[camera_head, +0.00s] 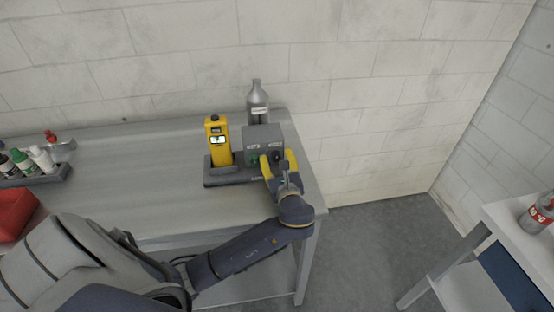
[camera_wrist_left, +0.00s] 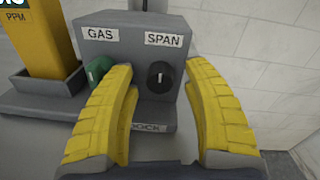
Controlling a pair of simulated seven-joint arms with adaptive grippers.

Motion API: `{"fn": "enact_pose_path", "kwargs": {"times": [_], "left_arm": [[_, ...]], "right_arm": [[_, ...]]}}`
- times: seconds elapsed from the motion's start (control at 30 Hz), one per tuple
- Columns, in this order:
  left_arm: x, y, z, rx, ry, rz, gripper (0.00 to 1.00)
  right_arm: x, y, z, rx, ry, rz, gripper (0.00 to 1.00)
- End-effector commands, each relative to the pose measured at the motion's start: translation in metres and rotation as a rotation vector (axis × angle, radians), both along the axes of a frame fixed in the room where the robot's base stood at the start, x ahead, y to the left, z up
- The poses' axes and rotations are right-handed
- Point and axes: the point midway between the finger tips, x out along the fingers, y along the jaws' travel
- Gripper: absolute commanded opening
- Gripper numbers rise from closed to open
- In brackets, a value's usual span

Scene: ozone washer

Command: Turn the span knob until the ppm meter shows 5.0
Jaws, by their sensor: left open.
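The black span knob (camera_wrist_left: 160,77) sits under the SPAN label on the grey dock box (camera_head: 262,138). A green knob (camera_wrist_left: 98,69) sits under the GAS label to its left, partly covered by a finger. The yellow ppm meter (camera_head: 218,141) stands upright in the dock's left cradle; its small lit display is too small to read. My left gripper (camera_head: 277,165) is open in front of the box. In the left wrist view its yellow fingers (camera_wrist_left: 160,110) are on either side of the span knob, with visible gaps. My right gripper is not in view.
A grey gas bottle (camera_head: 258,101) stands behind the box. Small bottles in a tray (camera_head: 40,178) and a red bin (camera_head: 14,212) are at the left. The metal table (camera_head: 130,180) is clear between. A white table (camera_head: 500,222) with a bottle is at the right.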

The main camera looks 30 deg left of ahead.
Motion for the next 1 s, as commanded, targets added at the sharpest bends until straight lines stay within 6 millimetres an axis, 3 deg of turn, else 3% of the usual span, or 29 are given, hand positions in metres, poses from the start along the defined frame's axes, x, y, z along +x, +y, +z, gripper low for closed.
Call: {"fn": "enact_pose_path", "kwargs": {"times": [0.23,0.7,1.0], "left_arm": [[0.0002,0.0001,-0.0002,0.000,0.000,0.000,0.52],[0.0000,-0.0001,-0.0004,-0.001,0.001,0.000,0.00],[-0.0002,-0.0005,-0.0013,-0.012,-0.008,-0.001,0.00]], "right_arm": [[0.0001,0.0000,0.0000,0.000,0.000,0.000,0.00],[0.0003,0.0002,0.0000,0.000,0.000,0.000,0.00],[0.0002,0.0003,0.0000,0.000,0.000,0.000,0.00]]}}
